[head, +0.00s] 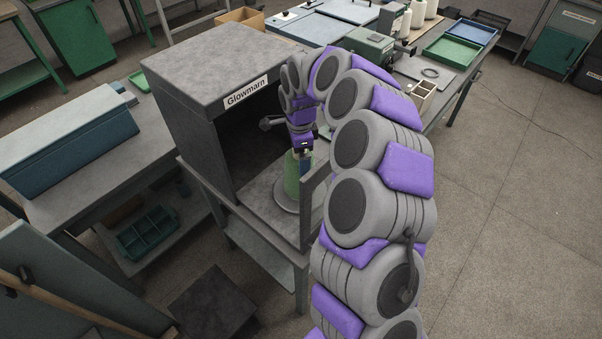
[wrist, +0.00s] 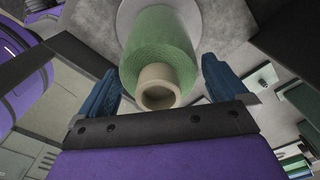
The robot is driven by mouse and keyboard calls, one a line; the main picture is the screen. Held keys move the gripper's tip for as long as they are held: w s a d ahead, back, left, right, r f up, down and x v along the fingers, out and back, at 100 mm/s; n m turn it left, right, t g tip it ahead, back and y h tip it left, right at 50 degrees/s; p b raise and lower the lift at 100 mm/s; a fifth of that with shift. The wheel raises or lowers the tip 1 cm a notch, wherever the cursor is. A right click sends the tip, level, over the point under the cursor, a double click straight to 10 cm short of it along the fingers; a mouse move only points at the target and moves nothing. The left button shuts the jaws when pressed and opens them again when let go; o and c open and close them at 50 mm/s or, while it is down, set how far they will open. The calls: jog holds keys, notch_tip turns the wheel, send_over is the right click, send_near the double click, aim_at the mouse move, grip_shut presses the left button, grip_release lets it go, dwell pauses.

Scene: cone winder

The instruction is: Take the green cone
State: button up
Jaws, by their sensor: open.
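The green cone (head: 292,176) stands upright on a round grey plate (head: 283,199) at the open front of the dark machine box labelled "Glowmarn" (head: 200,95). In the wrist view the green cone (wrist: 160,55) shows from above, with its beige core end (wrist: 158,88) close to my gripper. My gripper (wrist: 160,88) has its two blue fingers apart, one on each side of the cone's narrow end. A gap shows at each finger. In the head view my gripper (head: 301,160) is over the cone's top, and my arm hides part of it.
A low wall panel (head: 316,192) rises just right of the cone. A dark lever (head: 272,122) sticks out above it, near my wrist. A workbench behind holds white cones (head: 405,20), a green tray (head: 452,51) and a small divided box (head: 423,95). Open floor lies to the right.

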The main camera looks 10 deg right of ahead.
jog(key=shift+a, duration=0.1)
jog(key=c, duration=1)
jog(key=shift+o, duration=0.2)
jog(key=shift+r, duration=0.1)
